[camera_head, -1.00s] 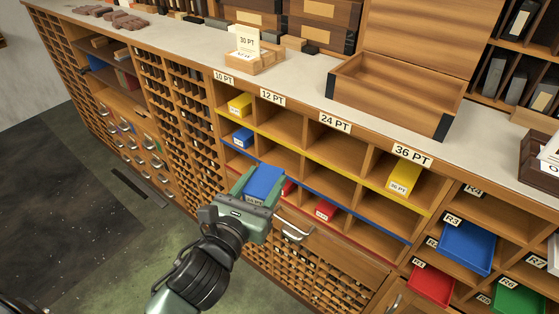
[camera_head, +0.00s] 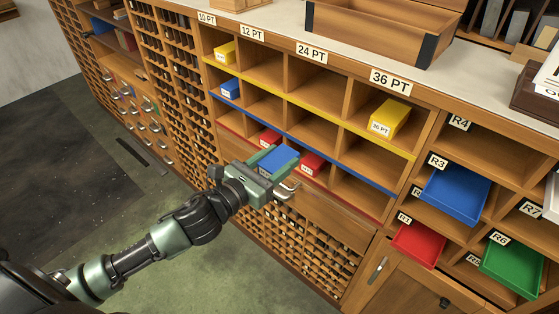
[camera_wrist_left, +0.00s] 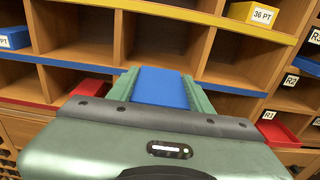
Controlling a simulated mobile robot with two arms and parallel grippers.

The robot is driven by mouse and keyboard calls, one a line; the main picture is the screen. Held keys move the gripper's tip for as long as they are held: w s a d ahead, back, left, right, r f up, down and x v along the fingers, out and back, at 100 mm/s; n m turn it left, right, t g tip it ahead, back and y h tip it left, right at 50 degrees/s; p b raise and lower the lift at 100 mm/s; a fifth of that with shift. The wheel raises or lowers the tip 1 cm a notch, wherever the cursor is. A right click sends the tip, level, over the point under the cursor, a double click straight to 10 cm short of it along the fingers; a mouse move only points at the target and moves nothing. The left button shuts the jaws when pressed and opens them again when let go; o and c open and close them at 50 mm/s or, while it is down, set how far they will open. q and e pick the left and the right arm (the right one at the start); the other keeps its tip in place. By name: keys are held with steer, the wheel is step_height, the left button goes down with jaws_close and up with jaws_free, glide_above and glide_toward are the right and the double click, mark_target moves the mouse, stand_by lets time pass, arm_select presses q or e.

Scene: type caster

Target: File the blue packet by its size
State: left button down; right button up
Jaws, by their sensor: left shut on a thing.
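My left gripper (camera_head: 280,157) is shut on the blue packet (camera_head: 277,160), holding it in front of the low part of the pigeonhole shelf. The packet also shows in the left wrist view (camera_wrist_left: 161,88), between the green fingers; its label is not readable now. The shelf carries size signs 10 PT (camera_head: 207,18), 12 PT (camera_head: 252,33), 24 PT (camera_head: 311,53) and 36 PT (camera_head: 390,82). In the wrist view the packet lines up with the middle column, below an empty-looking blue-edged compartment (camera_wrist_left: 165,42). My right gripper is not in view.
Yellow packets sit under 10 PT (camera_head: 225,52) and 36 PT (camera_head: 388,119). Another blue packet (camera_head: 231,88) sits under 10 PT. Red packets (camera_head: 268,137) (camera_head: 313,162) lie in the red-edged row. A drawer handle (camera_head: 287,190) is close to my gripper. Coloured trays (camera_head: 455,194) jut out at right.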

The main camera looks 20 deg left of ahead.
mark_target(287, 152)
arm_select(q)
steer(key=shift+r+p, duration=0.2)
steer(key=shift+p, duration=0.1)
steer(key=shift+x, duration=1.35)
steer(key=shift+p+x, duration=0.5)
steer(key=shift+x, duration=1.1)
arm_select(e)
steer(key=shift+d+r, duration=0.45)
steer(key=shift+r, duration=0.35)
arm_select(q)
steer(key=shift+r, duration=0.1)
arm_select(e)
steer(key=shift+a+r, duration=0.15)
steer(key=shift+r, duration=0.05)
arm_select(q)
steer(key=shift+p, duration=0.5)
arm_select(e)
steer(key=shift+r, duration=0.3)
arm_select(q)
steer(key=shift+x, duration=2.8)
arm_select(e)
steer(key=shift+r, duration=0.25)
arm_select(q)
steer(key=shift+r+x, duration=0.1)
steer(key=shift+x, duration=1.05)
steer(key=shift+r+x, duration=0.15)
steer(key=shift+x, duration=1.05)
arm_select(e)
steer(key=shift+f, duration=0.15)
